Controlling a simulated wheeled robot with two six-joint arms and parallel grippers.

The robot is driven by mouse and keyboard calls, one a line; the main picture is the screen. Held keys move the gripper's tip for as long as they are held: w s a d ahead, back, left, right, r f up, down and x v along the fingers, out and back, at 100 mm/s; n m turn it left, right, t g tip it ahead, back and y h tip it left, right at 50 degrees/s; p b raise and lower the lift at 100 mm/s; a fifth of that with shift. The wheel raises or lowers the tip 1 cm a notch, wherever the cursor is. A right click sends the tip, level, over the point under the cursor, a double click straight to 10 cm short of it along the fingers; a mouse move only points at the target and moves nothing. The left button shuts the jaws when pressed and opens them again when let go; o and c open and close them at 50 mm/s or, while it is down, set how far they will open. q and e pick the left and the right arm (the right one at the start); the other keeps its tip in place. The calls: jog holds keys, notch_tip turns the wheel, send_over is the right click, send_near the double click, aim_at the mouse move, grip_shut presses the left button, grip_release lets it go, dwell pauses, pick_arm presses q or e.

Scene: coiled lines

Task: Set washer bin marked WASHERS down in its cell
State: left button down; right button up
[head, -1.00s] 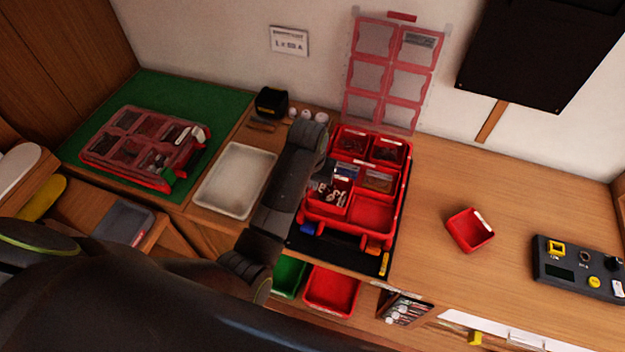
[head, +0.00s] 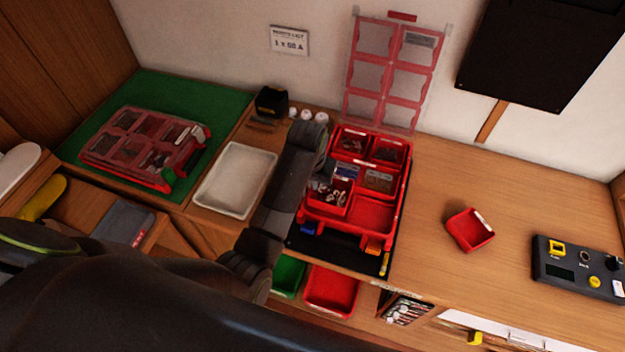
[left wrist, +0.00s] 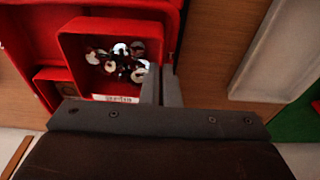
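The washer bin (head: 341,208) is a small red open bin with shiny washers in it, at the front left of the open red case (head: 399,205). In the left wrist view the bin (left wrist: 80,75) shows a white label whose print is too blurred to read. My left gripper (left wrist: 163,88) has its narrow fingers close together on the bin's side wall. In the head view my left gripper (head: 322,172) is partly hidden by its arm. I cannot tell whether the bin touches the cell floor. My right gripper is not in view.
The case's front right cell (head: 371,215) looks empty; other bins fill the back. Its clear lid (head: 378,75) stands upright against the wall. A loose red bin (head: 470,230) lies to the right. A white tray (head: 235,180) and a closed case (head: 140,145) are left.

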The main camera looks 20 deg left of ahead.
aim_at(312, 193)
pick_arm(q)
jog(key=shift+f+b, duration=0.4)
jog(key=shift+f, duration=0.7)
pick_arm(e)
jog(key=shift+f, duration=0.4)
pick_arm(q)
jog(key=shift+f, duration=0.5)
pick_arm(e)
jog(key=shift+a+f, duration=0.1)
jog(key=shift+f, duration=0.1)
pick_arm(q)
jog(key=c, duration=2.1)
grip_release()
jog(key=o, duration=0.5)
